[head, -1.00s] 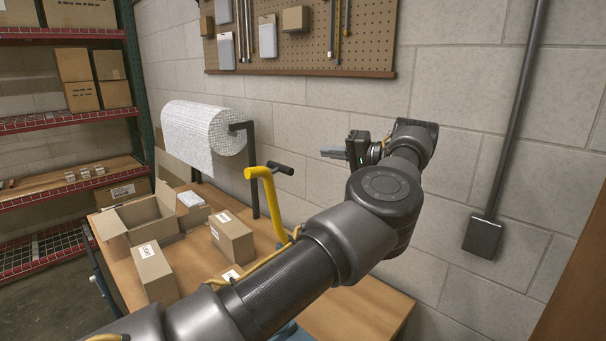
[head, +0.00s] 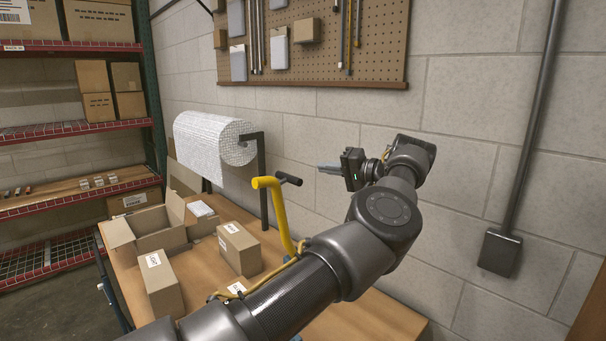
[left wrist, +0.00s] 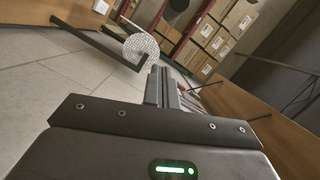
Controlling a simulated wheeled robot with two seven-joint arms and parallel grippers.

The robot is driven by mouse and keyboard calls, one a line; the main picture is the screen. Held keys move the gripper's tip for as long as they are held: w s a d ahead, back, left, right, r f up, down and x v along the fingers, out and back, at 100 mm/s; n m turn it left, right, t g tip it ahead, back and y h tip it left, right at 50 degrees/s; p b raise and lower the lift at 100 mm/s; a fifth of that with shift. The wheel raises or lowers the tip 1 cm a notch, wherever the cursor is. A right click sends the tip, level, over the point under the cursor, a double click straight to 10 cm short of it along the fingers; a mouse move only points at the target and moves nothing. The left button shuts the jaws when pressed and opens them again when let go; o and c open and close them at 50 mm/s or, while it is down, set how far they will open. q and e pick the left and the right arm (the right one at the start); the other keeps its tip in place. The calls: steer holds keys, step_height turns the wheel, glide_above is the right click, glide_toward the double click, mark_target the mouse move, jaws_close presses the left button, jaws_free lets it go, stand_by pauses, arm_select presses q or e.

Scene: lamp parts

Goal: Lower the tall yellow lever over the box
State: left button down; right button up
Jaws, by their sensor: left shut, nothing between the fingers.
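A closed box (head: 239,249) with a label sits on the table left of the lever. Another closed box (head: 161,284) stands nearer. My right gripper is not in view.
A wooden table (head: 207,290) carries an open carton (head: 160,229). A bubble-wrap roll (head: 215,143) hangs on a dark stand behind it. A pegboard (head: 377,50) is on the block wall. Red shelves (head: 75,132) stand at the left.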

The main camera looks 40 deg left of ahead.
arm_select(q)
steer(key=s+a+f+p, duration=0.2)
steer(key=s+a, duration=0.2)
steer(key=a, duration=0.1)
steer(key=shift+s+a+p, duration=0.15)
steer(key=shift+s+p, duration=0.1)
steer(key=shift+p, duration=0.15)
steer(key=shift+r, duration=0.1)
stand_by(0.3)
